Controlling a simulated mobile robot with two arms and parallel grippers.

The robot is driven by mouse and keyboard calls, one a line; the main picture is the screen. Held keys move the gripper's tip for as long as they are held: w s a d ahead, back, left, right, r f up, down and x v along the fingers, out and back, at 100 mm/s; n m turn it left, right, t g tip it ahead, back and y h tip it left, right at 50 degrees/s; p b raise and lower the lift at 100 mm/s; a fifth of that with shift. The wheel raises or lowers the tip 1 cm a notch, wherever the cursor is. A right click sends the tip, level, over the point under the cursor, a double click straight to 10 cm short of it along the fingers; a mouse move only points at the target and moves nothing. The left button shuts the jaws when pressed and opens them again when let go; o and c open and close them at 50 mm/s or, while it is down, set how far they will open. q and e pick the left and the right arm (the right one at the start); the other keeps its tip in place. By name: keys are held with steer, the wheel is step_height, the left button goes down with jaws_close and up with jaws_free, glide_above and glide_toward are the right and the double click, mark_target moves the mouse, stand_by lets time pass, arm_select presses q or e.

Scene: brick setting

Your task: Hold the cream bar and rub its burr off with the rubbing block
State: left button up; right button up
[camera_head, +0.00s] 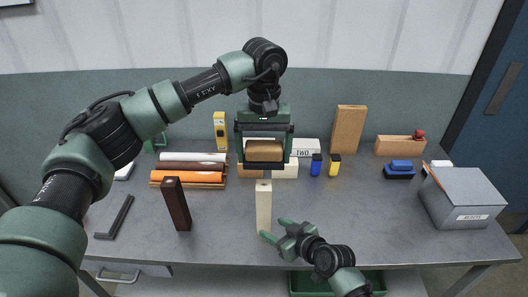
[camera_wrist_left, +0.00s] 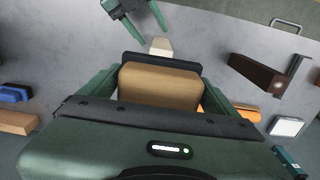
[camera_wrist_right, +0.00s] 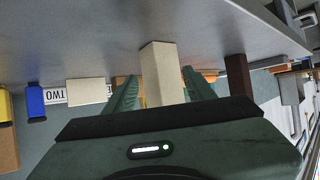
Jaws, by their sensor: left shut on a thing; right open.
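The cream bar (camera_head: 264,207) stands upright near the table's front middle; its top shows in the left wrist view (camera_wrist_left: 160,47). I cannot make out a burr on it. My left gripper (camera_head: 264,150) is shut on a tan block with a dark pad, the rubbing block (camera_wrist_left: 160,86), held above the table behind the bar. My right gripper (camera_head: 273,229) is open, low beside the bar's lower end. In the right wrist view the bar (camera_wrist_right: 161,72) shows between the two fingers; I see no contact.
A dark brown bar (camera_head: 177,204) stands upright at left, near a black angle piece (camera_head: 116,217). Stacked coloured bars (camera_head: 190,172) lie behind. Blue and yellow small blocks (camera_head: 334,165) stand right of centre. A grey box (camera_head: 463,197) is at far right.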

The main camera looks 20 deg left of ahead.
mark_target(270, 226)
steer(key=shift+x, duration=2.6)
steer(key=shift+c, duration=0.5)
steer(key=c, duration=0.4)
